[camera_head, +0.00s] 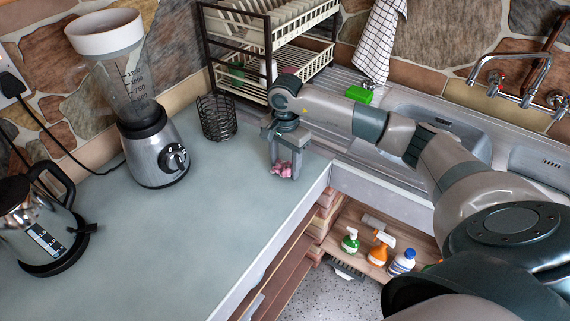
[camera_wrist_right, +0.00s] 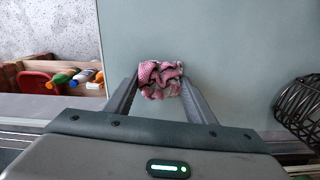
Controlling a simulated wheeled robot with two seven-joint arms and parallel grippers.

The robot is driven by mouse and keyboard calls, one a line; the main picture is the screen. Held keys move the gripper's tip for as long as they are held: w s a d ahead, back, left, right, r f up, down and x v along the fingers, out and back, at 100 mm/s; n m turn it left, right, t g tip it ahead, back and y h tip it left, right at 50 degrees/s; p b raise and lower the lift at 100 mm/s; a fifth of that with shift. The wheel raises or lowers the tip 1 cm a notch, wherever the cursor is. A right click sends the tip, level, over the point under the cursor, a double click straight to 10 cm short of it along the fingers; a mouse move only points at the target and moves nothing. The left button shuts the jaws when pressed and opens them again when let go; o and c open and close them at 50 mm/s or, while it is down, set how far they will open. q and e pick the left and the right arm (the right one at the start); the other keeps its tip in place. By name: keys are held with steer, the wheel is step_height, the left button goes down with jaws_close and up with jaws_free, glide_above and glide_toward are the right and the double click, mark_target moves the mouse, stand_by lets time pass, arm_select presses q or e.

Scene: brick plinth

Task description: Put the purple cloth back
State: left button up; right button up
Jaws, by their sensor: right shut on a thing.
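The cloth (camera_head: 281,169) is a small crumpled bundle, pink-purple with grey-white patches. My right gripper (camera_head: 285,172) points down over the worktop near its front edge and is shut on the cloth. In the right wrist view the cloth (camera_wrist_right: 160,80) sits between the two fingertips of the right gripper (camera_wrist_right: 160,88). I cannot tell whether the cloth touches the worktop. My left gripper is not in view.
A black wire basket (camera_head: 216,118) stands left of the right gripper, with a blender (camera_head: 150,140) and a kettle (camera_head: 40,230) further left. A dish rack (camera_head: 270,60) stands behind. Spray bottles (camera_head: 381,248) stand on a low shelf. The middle worktop (camera_head: 190,230) is clear.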

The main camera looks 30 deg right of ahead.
mark_target(285, 164)
steer(key=shift+s+f, duration=0.1)
steer(key=shift+f, duration=0.25)
steer(key=shift+s+a+f+b, duration=0.15)
steer(key=shift+s+f+b, duration=0.05)
steer(key=shift+b, duration=0.2)
steer(key=o, duration=0.7)
steer(key=shift+c, duration=0.2)
steer(key=o, duration=0.4)
steer(key=shift+w+a+f, duration=0.1)
steer(key=shift+f, duration=0.1)
steer(key=shift+c, duration=0.2)
steer(key=shift+r, duration=0.1)
steer(key=shift+r+p, duration=0.55)
steer(key=shift+p, duration=0.3)
step_height(285, 164, up, 12)
steer(key=b, duration=0.4)
steer(key=shift+w+d+r+b, duration=0.2)
steer(key=shift+d+r+b, duration=0.05)
steer(key=shift+b, duration=0.15)
